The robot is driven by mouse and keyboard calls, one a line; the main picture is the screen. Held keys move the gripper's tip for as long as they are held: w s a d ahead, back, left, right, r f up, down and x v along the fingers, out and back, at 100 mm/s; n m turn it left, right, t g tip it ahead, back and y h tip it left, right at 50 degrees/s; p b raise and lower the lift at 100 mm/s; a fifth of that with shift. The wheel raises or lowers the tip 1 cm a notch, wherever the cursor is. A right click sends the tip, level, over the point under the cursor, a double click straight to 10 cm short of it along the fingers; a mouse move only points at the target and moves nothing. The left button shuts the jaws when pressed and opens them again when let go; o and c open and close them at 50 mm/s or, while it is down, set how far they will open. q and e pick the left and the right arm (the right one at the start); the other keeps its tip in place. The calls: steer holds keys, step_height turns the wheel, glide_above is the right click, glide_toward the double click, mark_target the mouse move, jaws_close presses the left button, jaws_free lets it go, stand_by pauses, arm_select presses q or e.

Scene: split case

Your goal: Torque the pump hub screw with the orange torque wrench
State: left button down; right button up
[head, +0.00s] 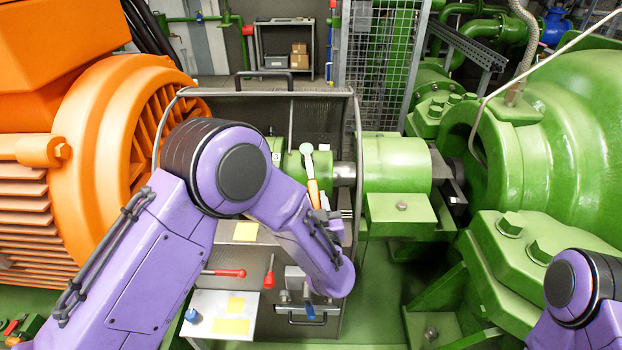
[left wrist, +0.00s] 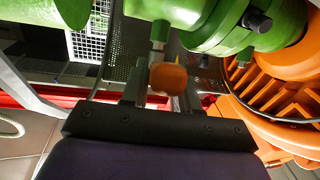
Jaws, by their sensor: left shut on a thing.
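The orange torque wrench (head: 313,190) stands nearly upright in the head view, with its pale round head (head: 306,149) at the top, in front of the left green hub (head: 291,166). I cannot tell whether the head touches the hub or a screw. In the left wrist view the orange handle end (left wrist: 168,78) shows between the fingers of my left gripper (left wrist: 160,92), which is shut on it. A second green hub (head: 396,165) sits to the right, past a grey shaft. A dark screw head (left wrist: 257,21) shows on green metal in the left wrist view. My right gripper is out of view.
The orange motor (head: 105,130) stands left and the green pump (head: 562,140) right. An opened mesh guard (head: 240,110) stands behind the hubs.

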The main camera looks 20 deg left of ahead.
arm_select(q)
steer(key=shift+r, duration=0.25)
stand_by(0.3)
steer(key=shift+s+d+r+p, duration=0.1)
steer(key=shift+s+r+p, duration=0.25)
steer(key=shift+r+p, duration=0.45)
steer(key=shift+s+d+r+p, duration=0.1)
steer(key=shift+s+r+p, duration=0.35)
steer(key=shift+p, duration=0.2)
steer(key=shift+f, duration=0.1)
